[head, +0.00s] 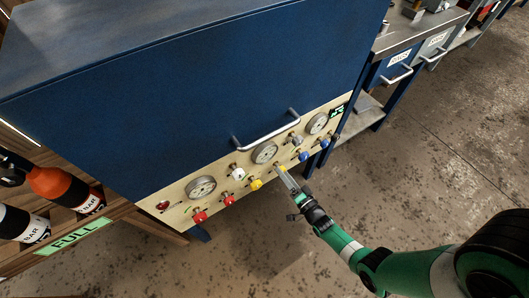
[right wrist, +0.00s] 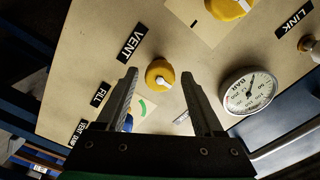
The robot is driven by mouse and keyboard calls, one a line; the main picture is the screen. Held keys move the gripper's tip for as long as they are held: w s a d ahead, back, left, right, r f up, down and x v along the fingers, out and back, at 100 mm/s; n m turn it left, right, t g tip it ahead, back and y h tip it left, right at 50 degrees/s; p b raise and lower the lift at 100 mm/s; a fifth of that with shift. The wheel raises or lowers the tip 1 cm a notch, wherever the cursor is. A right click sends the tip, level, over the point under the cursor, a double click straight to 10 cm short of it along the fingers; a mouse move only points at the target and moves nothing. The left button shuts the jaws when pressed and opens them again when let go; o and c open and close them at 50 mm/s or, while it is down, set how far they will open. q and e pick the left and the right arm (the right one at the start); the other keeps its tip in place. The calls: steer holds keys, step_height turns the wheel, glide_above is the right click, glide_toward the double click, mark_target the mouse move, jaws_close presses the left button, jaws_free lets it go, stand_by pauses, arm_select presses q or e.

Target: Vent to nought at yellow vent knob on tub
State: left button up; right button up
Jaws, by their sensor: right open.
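In the right wrist view a yellow knob (right wrist: 158,72) with a white pointer mark sits next to the VENT label (right wrist: 131,44). My right gripper (right wrist: 159,80) is open, its fingers on either side of this knob; I cannot tell whether they touch it. In the head view the right gripper (head: 285,175) reaches the panel (head: 172,193) at its lower edge and partly covers a yellow knob. Another yellow knob (head: 255,184) is to its left. A round gauge (right wrist: 248,90) is right of the gripper in the wrist view; its reading is unclear. My left gripper is not in view.
A second yellow knob (right wrist: 229,8) is at the wrist view's top edge. Red knobs (head: 229,199) and blue knobs (head: 303,155) flank the yellow ones. A metal handle (head: 266,132) sticks out above the panel. Bottles (head: 62,187) lie on a wooden rack at left.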

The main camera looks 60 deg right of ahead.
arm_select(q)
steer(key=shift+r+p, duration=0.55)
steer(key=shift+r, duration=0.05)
arm_select(e)
steer(key=v, duration=0.6)
